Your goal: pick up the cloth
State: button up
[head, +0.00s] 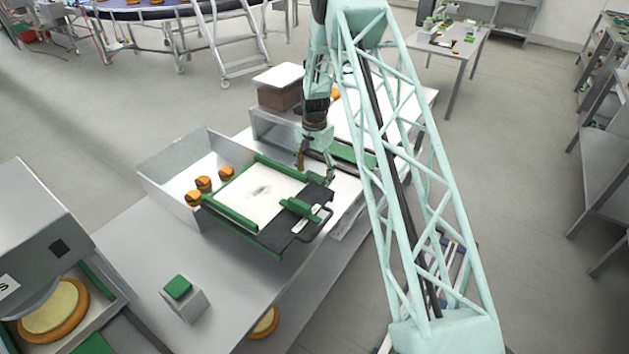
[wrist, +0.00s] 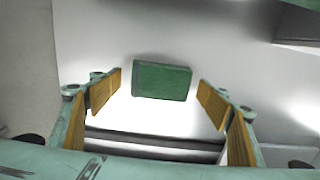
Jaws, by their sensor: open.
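A flat green rectangle (wrist: 162,80), which looks like the folded cloth, lies on a pale surface in the wrist view. It sits ahead of my gripper, between the two fingertips in the picture and apart from both. My gripper (head: 315,171) is open and empty, with orange-brown finger pads, and hangs over the far right part of the workbench in the head view. I cannot clearly pick out the cloth in the head view; my arm and gripper cover part of that area.
A board with green rails (head: 237,216) and a dark handled end lies close by my gripper. A small box with a green top (head: 183,297) stands front left. The bench between is clear.

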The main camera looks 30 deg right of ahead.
aim_at(315, 177)
dwell(0.3)
jog(key=c, duration=0.9)
jog(key=shift+r, duration=0.1)
jog(key=shift+r, duration=4.9)
jog(key=o, duration=0.3)
jog(key=shift+c, duration=1.2)
jog(key=shift+d, duration=0.1)
